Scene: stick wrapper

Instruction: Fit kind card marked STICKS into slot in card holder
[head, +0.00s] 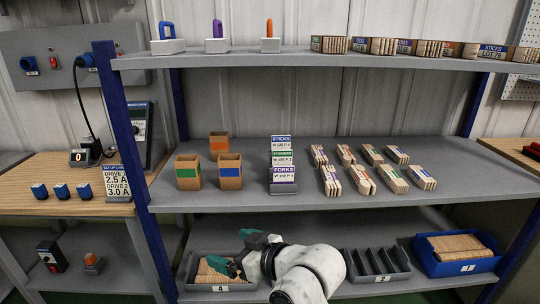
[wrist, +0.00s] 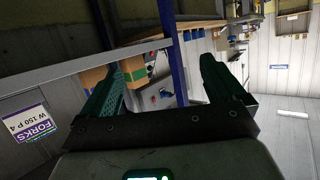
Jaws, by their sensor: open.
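The card marked STICKS (head: 281,143) stands at the back of a stepped grey rack (head: 283,189) on the middle shelf, upright above the STIRRERS card (head: 281,160) and the FORKS card (head: 283,175). My gripper (head: 238,252) is low in front of the shelf, below and left of the rack. Its green fingers are apart and empty in the wrist view (wrist: 168,72). I cannot make out a separate card holder with an empty slot.
Open card boxes (head: 188,172) stand left of the rack and several wooden bundles (head: 393,179) lie right of it. Below are a grey bin (head: 220,287), a divided tray (head: 377,266) and a blue bin (head: 461,263). The middle shelf's front strip is clear.

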